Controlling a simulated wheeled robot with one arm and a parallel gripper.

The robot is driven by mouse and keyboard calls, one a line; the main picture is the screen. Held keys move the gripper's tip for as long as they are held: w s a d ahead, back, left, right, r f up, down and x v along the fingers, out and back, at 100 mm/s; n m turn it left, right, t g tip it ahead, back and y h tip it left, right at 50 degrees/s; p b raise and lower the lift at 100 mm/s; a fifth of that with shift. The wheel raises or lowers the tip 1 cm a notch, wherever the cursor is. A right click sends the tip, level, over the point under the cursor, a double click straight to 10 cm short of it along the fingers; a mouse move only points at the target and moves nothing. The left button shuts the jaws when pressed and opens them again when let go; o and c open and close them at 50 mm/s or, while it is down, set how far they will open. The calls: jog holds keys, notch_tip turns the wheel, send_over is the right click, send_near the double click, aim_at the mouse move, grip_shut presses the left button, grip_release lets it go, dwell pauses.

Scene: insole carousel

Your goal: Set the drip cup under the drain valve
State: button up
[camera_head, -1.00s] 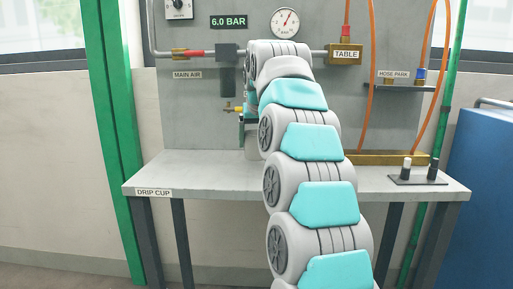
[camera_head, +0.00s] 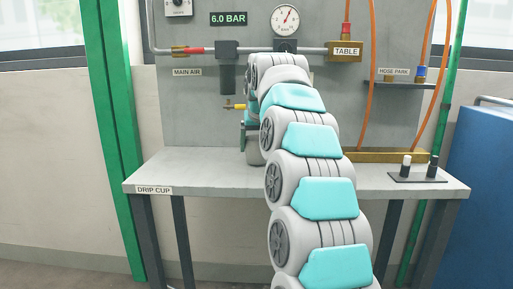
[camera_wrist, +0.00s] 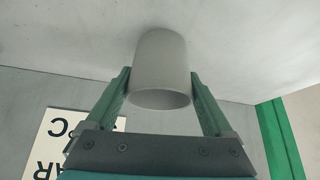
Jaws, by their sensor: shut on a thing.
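The drip cup, a plain grey cylinder (camera_wrist: 162,62), sits between the two green fingers of my gripper (camera_wrist: 160,82) in the wrist view. The fingers are shut on its sides. In the head view my arm hides most of the gripper and cup. The drain valve (camera_head: 238,106), with a yellow handle and brass end, is below the dark filter bowl (camera_head: 227,78) on the back panel. The gripper end is low beside the valve, to its right in the picture. I cannot tell whether the cup touches the bench or is directly under the valve.
The grey bench (camera_head: 200,168) has free room at its left, above the DRIP CUP label (camera_head: 154,190). A brass bar (camera_head: 385,156) and a small stand with two pegs (camera_head: 418,177) are at the right. Orange hoses (camera_head: 370,80) hang there. A green post (camera_head: 112,130) stands left.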

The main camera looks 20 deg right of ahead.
jog(key=shift+f, duration=0.35)
jog(key=shift+f, duration=0.2)
jog(key=o, duration=1.1)
jog(key=shift+r, duration=0.1)
jog(key=shift+r, duration=0.1)
jog(key=shift+s+r, duration=0.1)
jog(key=shift+r, duration=0.2)
jog(key=v, duration=1.1)
jog(key=shift+s+r+p, duration=0.15)
jog(key=shift+r+p, duration=0.05)
jog(key=shift+p, duration=0.1)
jog(key=shift+a, duration=0.1)
